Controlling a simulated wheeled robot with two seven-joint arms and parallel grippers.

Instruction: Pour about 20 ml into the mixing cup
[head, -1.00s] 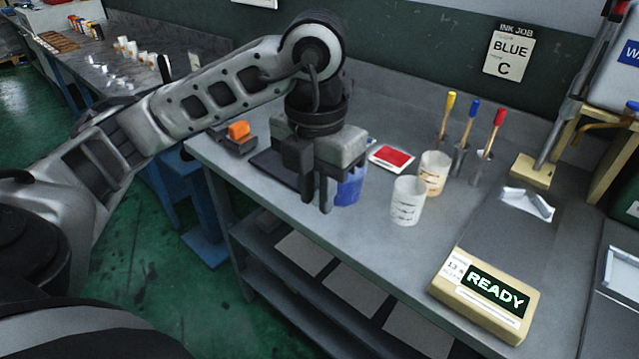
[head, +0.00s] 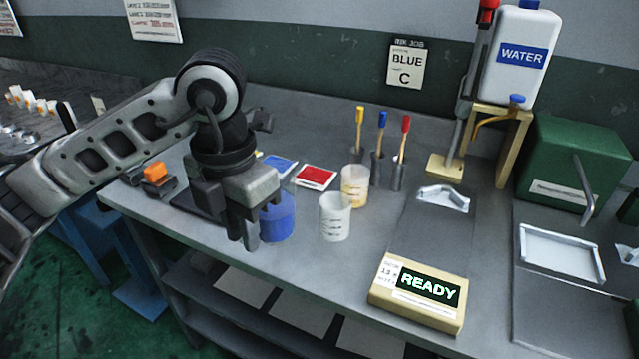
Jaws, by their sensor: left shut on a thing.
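My left gripper (head: 249,232) is low over the front of the bench, shut on a blue cup (head: 279,219). The cup stands upright at the bench top; the gripper hides its left side, and I cannot tell whether it touches the bench. Right of it is a white translucent cup with dark markings (head: 335,222), upright and apart from the blue one. Behind that stands a similar cup with a yellowish tint (head: 355,190). I cannot tell for sure which is the mixing cup. My right gripper is not in view.
A scale-like box reading READY (head: 415,290) sits at the front edge. Red (head: 316,177) and blue (head: 280,165) cards lie behind the cups. Several coloured-handled tools (head: 381,150) stand in holders. A water container (head: 518,60) is at the back right. A card reads BLUE C (head: 405,65).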

